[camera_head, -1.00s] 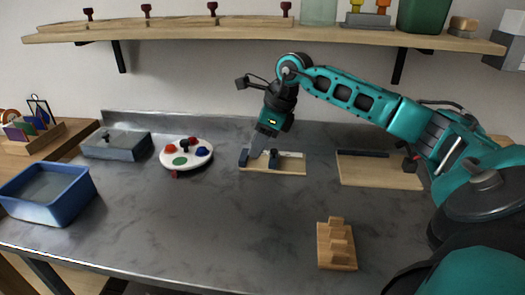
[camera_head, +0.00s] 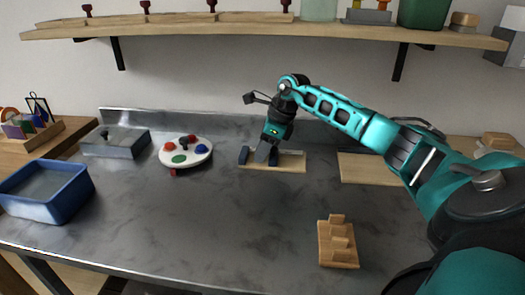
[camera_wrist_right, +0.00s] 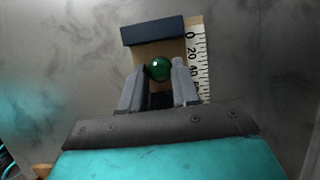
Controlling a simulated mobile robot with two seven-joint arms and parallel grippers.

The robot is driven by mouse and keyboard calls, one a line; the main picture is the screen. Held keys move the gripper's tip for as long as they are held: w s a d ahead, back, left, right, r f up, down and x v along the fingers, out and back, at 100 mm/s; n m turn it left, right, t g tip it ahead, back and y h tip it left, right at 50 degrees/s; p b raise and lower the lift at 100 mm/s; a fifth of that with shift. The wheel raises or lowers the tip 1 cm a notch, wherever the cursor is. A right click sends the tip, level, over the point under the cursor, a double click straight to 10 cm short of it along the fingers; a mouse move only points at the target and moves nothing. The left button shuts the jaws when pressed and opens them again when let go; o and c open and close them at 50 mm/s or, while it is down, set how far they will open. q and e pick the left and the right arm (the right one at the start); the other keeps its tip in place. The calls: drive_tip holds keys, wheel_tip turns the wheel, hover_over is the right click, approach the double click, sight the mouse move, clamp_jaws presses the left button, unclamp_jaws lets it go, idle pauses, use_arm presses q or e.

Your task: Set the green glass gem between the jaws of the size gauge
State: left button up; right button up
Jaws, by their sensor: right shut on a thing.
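The size gauge (camera_head: 290,165) is a light wooden board with a white scale strip and two dark jaws, at the back middle of the bench. My right gripper (camera_head: 265,158) points down over it, between and near the jaws. In the right wrist view, the green glass gem (camera_wrist_right: 158,68) sits between the fingertips of my right gripper (camera_wrist_right: 159,72), which is shut on it. One dark jaw (camera_wrist_right: 158,32) lies beyond the gem; another dark block shows between the fingers below it. Whether the gem touches the board or a jaw I cannot tell. My left gripper is not in view.
A white round palette (camera_head: 170,161) with coloured pieces stands left of the gauge. A grey box (camera_head: 115,147) and a blue bin (camera_head: 45,205) are further left. A stepped wooden block (camera_head: 338,245) stands at front right. The middle front of the bench is clear.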

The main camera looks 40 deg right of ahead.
drive_tip(key=o, duration=0.7)
drive_tip(key=shift+f, duration=0.1)
drive_tip(key=shift+o, duration=0.2)
drive_tip(key=p+v, duration=0.1)
drive_tip(key=v, duration=0.7)
drive_tip(key=shift+a+f, duration=0.1)
